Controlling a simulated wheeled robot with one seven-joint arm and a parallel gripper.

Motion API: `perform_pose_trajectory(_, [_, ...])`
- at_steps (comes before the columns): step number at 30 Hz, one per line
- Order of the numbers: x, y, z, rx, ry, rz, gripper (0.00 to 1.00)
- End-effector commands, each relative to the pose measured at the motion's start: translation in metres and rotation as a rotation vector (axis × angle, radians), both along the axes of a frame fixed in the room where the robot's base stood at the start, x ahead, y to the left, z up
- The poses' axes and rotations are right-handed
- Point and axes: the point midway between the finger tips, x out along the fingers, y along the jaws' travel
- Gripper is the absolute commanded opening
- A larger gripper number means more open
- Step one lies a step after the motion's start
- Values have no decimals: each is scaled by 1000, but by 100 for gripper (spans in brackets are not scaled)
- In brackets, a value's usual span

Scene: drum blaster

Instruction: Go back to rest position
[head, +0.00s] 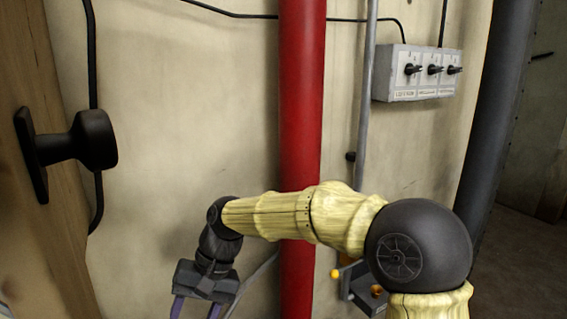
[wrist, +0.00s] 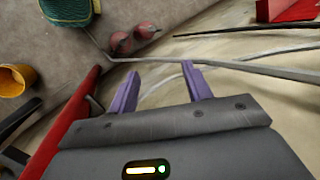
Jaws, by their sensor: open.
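My gripper (head: 197,309) hangs low at the lower left of the head view, in front of the pale wall. Its two purple fingers point down and are cut off by the bottom edge of the picture. In the wrist view my gripper (wrist: 161,78) shows its two fingers spread apart with nothing between them. My arm stretches across the red pipe (head: 302,100) from the lower right, with the forearm roughly level and the wrist bent down.
A black door knob (head: 95,140) is at left. A grey switch box (head: 417,74) with three switches hangs upper right, beside a dark pipe (head: 497,110). The wrist view shows two reddish round objects (wrist: 133,38), an orange bucket (wrist: 14,80) and a teal basket (wrist: 68,10).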

Motion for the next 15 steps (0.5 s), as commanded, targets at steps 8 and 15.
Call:
perform_pose_trajectory(8, [19, -110, -79, -170, -203, -133, 50])
perform_pose_trajectory(15, [7, -217, -120, -289, -346, -235, 50])
